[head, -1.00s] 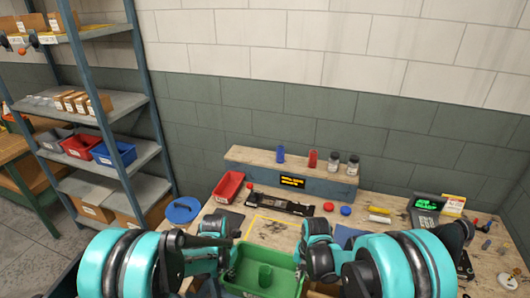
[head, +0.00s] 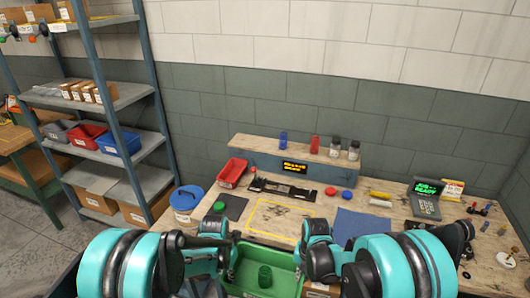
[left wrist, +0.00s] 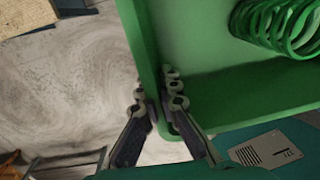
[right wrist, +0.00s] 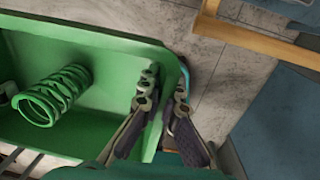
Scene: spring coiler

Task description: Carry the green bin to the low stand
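The green bin (head: 283,259) is held in front of me at the bottom of the head view, with a green coil spring (head: 265,277) inside it. My left gripper (left wrist: 158,95) has its fingers on both sides of the bin's wall and is shut on it. My right gripper (right wrist: 164,88) is shut on the opposite wall in the same way. Concrete floor shows beside the bin in both wrist views, so it hangs clear there. The spring lies near the bin's middle. I cannot make out the low stand in any view.
The workbench (head: 360,190) stands ahead, with a red bin (head: 232,172), a blue mat (head: 362,224) and a lit device (head: 425,205) on it. A blue bucket (head: 187,204) is at its left end. A shelf rack (head: 120,100) stands at left, with open floor (head: 40,255) beside it.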

